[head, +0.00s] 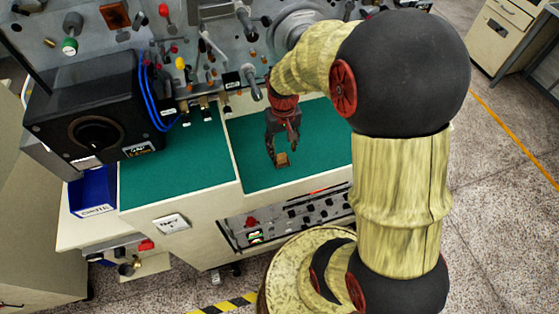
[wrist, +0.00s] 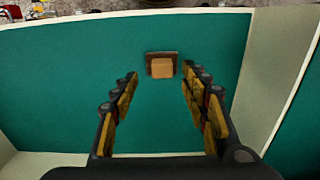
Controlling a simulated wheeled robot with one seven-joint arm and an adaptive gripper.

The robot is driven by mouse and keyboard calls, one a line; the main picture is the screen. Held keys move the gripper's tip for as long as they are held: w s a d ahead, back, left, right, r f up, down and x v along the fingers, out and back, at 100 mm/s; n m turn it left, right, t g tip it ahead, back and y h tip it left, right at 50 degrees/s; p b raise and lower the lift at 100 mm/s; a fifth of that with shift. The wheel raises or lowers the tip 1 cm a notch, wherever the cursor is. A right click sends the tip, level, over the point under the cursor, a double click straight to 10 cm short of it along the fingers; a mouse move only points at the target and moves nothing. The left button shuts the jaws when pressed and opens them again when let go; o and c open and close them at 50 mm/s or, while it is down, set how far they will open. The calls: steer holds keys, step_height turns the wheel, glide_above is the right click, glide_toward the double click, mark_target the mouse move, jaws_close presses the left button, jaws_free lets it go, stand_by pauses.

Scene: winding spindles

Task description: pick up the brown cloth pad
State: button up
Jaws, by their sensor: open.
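The brown cloth pad (wrist: 162,67) lies on the green work surface in the wrist view, ahead of my fingertips and about midway between their lines. It looks like a lighter tan block against a darker brown strip behind it. The pad also shows small in the head view (head: 282,159), just below my gripper (head: 283,143). In the wrist view my gripper (wrist: 160,83) is open, with a finger on each side and green surface between them. The fingers are empty, and the pad looks beyond their tips. I cannot tell the exact height gap.
The green surface (head: 310,165) around the pad is clear, with pale raised edges. A black box with a dial (head: 95,105) and a blue bin (head: 93,191) stand at the left. A grey panel with several spindles and knobs (head: 215,45) rises behind.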

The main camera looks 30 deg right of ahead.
mark_target(282, 156)
step_height(282, 156, down, 5)
steer(key=shift+a+f+b, duration=0.1)
steer(key=shift+a+b, duration=0.05)
steer(key=shift+b, duration=0.45)
steer(key=c, duration=1.1)
jaws_close()
